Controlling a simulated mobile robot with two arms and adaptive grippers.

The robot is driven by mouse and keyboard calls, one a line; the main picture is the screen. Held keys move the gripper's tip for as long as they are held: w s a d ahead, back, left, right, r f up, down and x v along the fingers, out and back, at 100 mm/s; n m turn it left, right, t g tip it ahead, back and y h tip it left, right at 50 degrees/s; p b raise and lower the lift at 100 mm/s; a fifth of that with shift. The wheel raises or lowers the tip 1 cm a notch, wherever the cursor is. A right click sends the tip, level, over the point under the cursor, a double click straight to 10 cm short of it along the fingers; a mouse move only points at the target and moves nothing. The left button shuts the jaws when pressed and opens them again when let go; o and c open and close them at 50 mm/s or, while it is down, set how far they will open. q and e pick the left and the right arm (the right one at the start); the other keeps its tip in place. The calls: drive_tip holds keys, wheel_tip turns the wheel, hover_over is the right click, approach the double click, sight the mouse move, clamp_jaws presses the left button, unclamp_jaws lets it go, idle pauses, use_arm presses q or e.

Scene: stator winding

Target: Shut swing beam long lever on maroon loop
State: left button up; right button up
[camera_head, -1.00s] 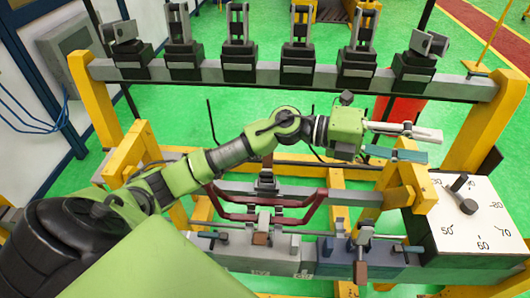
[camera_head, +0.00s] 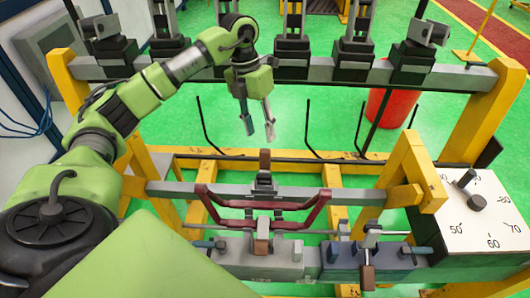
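The maroon loop (camera_head: 322,204) lies along the grey cross beam (camera_head: 350,197), low in the middle of the head view. An upright lever with a brown tip (camera_head: 265,160) stands at the small clamp (camera_head: 264,184) on that beam, at the loop's back middle. I cannot tell for sure which part is the swing beam's long lever. Another clamp with a brownish block (camera_head: 262,235) stands at the loop's front. My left gripper (camera_head: 260,136) points down, open and empty, above and behind the upright lever and apart from it. My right gripper is not in view.
A rear rail (camera_head: 330,75) carries several dark clamp units. Yellow posts (camera_head: 410,175) frame the fixture. A white dial box (camera_head: 485,215) stands at the right, and a red cylinder (camera_head: 393,108) behind. Thin black rods rise near the middle. The gap around the gripper is clear.

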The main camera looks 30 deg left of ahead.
sight(264, 150)
use_arm(q)
drive_tip(key=f+p, duration=0.1)
drive_tip(key=f, duration=0.2)
drive_tip(key=d+f, duration=0.1)
drive_tip(key=f, duration=0.2)
drive_tip(key=f+p, duration=0.1)
drive_tip(key=f, duration=0.2)
drive_tip(key=shift+d+f+p, duration=0.2)
drive_tip(key=shift+d+p, duration=0.15)
drive_tip(key=shift+d, duration=0.05)
drive_tip(key=shift+c, duration=0.7)
clamp_jaws()
